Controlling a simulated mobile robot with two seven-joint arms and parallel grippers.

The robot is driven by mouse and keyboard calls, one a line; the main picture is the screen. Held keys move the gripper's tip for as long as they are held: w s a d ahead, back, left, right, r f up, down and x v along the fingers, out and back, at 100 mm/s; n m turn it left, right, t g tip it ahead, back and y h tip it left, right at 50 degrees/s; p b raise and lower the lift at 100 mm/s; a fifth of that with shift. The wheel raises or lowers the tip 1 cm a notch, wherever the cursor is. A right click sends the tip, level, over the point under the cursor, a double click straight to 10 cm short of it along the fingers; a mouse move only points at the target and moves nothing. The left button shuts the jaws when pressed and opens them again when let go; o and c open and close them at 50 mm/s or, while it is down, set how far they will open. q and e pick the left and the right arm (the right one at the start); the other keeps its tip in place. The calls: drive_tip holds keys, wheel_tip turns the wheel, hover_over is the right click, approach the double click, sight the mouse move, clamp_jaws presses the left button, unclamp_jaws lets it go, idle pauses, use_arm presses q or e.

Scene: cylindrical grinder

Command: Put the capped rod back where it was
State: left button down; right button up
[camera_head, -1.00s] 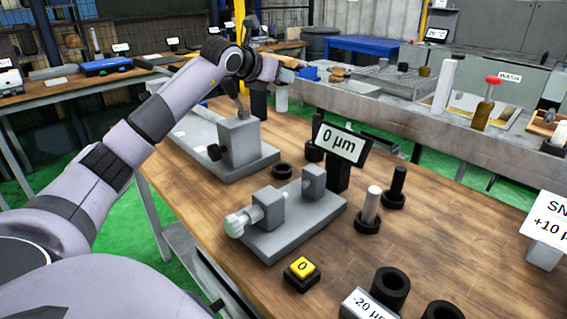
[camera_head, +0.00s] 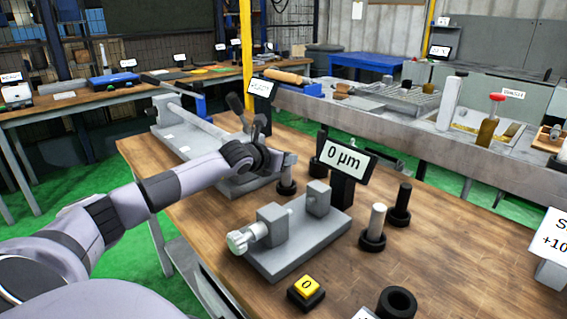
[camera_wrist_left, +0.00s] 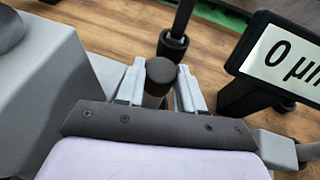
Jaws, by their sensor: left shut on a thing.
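My left gripper (camera_head: 289,160) is shut on the capped rod (camera_head: 286,175), which is upright with its lower end at a black ring holder (camera_head: 287,188). I cannot tell whether it is fully seated. In the left wrist view, the rod's dark round cap (camera_wrist_left: 160,70) sits between the two pale fingers (camera_wrist_left: 160,90); the cap and fingers hide most of the holder. My right gripper is not in view.
The grey measuring fixture (camera_head: 295,245) stands just in front, with the 0 µm display (camera_head: 347,155) to the right. A yellow button (camera_head: 307,287) is near the front.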

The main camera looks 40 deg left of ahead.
use_arm(q)
drive_tip(key=shift+f, duration=0.7)
drive_tip(key=shift+f, duration=0.2)
drive_tip(key=c, duration=0.7)
unclamp_jaws()
